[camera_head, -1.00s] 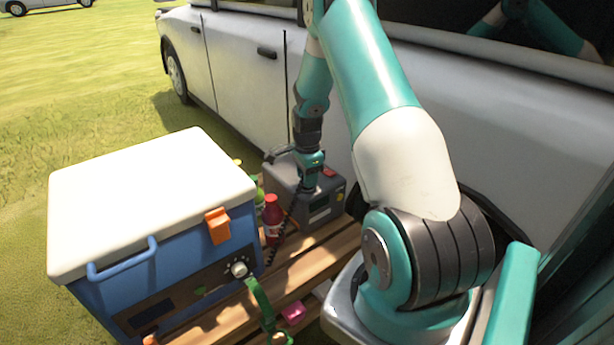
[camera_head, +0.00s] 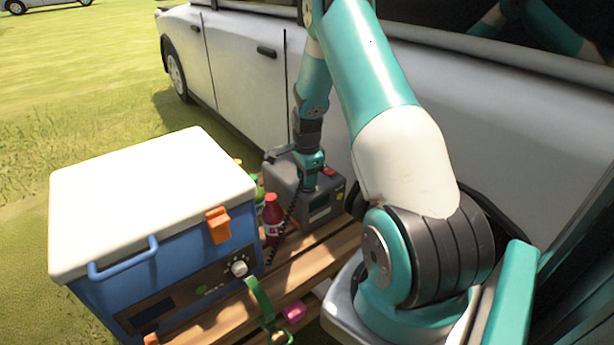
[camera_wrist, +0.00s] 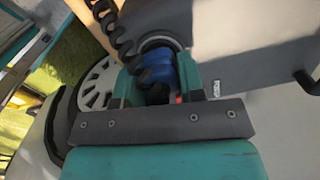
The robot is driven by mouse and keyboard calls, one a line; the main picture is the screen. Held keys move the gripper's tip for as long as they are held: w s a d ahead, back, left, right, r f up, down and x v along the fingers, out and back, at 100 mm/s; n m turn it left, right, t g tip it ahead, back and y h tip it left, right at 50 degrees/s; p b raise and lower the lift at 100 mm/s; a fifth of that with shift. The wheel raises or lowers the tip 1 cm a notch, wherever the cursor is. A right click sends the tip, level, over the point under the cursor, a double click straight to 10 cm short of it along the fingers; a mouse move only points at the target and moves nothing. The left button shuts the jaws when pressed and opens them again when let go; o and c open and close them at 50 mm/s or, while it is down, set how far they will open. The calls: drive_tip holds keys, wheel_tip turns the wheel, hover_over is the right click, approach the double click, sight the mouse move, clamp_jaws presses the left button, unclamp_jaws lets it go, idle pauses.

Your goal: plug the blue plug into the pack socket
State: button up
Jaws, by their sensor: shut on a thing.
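The blue plug (camera_wrist: 158,66) is held between the two teal fingers of my gripper (camera_wrist: 155,85) in the wrist view. Its far end is at the round, dark-rimmed socket (camera_wrist: 158,42) on the grey pack (camera_wrist: 235,60). I cannot tell how deep it sits, or whether it only touches. A black coiled cable (camera_wrist: 117,32) runs up past the left finger. In the head view my gripper (camera_head: 312,184) points down at the grey power pack (camera_head: 335,204); the plug and socket are hidden there.
A blue cooler with a white lid (camera_head: 150,195) stands left on the wooden slatted bench (camera_head: 310,262). A red bottle (camera_head: 272,215) stands close to the pack, and the coiled cable hangs between them. A white car (camera_head: 235,75) is close behind.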

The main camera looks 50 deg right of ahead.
drive_tip(key=shift+f, duration=0.4)
drive_tip(key=o, duration=1)
drive_tip(key=shift+c, duration=0.2)
wheel_tip(320, 180, up, 17)
drive_tip(key=p, duration=0.3)
drive_tip(key=shift+r, duration=0.2)
drive_tip(key=shift+a, duration=0.1)
